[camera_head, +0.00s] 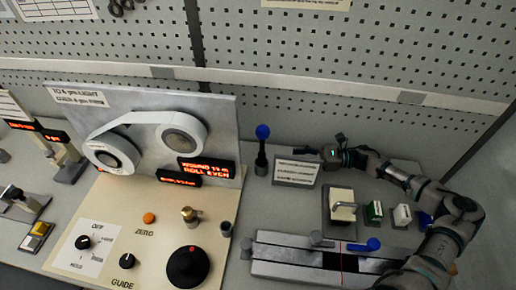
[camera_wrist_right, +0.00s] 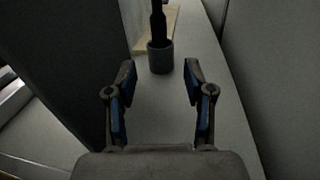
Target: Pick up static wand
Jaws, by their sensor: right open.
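The static wand appears to be the upright black rod with a blue ball on top (camera_head: 262,146). It stands in a small grey cup (camera_head: 261,168), to the right of the winding panel. My right gripper (camera_head: 305,151) is to the right of the wand, apart from it. In the right wrist view, the open jaws (camera_wrist_right: 160,68) hold nothing. The wand's black shaft (camera_wrist_right: 158,25) and the cup (camera_wrist_right: 160,58) are beyond the fingertips, roughly centred between them. The wand's top is cut off there. My left gripper is not in view.
A small placard (camera_head: 296,172) stands just below my right gripper. The panel with white rolls (camera_head: 220,125) stands left of the wand. A latch block (camera_head: 341,208) and a long metal rail (camera_head: 290,255) are in front. A perforated wall (camera_head: 330,50) is behind.

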